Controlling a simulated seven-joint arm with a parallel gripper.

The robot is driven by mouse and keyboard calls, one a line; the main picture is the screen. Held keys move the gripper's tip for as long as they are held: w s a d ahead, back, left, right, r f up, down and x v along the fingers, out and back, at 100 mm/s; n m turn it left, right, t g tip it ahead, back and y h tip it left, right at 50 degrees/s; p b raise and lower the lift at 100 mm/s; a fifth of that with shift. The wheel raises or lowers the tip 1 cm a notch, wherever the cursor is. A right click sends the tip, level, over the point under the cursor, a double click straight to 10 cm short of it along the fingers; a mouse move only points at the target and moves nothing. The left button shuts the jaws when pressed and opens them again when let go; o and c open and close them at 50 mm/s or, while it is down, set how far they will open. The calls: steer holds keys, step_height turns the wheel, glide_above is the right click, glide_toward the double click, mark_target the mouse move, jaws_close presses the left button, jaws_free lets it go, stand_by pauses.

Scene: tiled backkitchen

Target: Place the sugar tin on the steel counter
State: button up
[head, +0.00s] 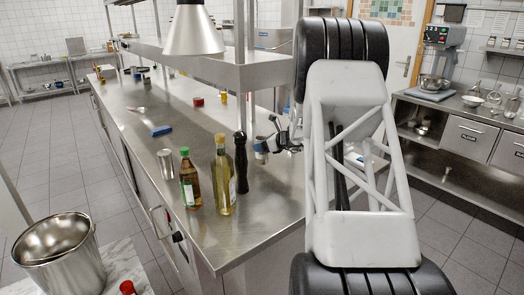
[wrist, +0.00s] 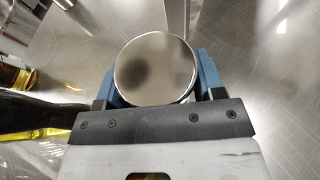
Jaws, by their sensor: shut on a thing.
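The sugar tin (wrist: 155,70) shows in the wrist view as a round, shiny metal lid seen from above. My gripper (wrist: 156,62) is shut on it, with one blue finger on each side. In the head view my gripper (head: 266,147) is over the steel counter (head: 205,125), just right of a dark pepper mill. There the tin is small and mostly hidden by the fingers. I cannot tell whether its base touches the counter.
The dark pepper mill (head: 241,162), an oil bottle (head: 223,175) and a green-capped bottle (head: 190,180) stand close left of my gripper. A metal cup (head: 166,164) and a blue-handled brush (head: 160,131) are farther left. A raised shelf (head: 255,68) runs above the counter.

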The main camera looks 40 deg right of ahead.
steer(key=shift+f, duration=1.2)
steer(key=shift+f, duration=0.1)
steer(key=o, duration=1.2)
steer(key=shift+f, duration=0.1)
steer(key=shift+c, duration=0.2)
steer(key=shift+r, duration=0.2)
steer(key=v, duration=1.2)
steer(key=shift+a+r, duration=0.15)
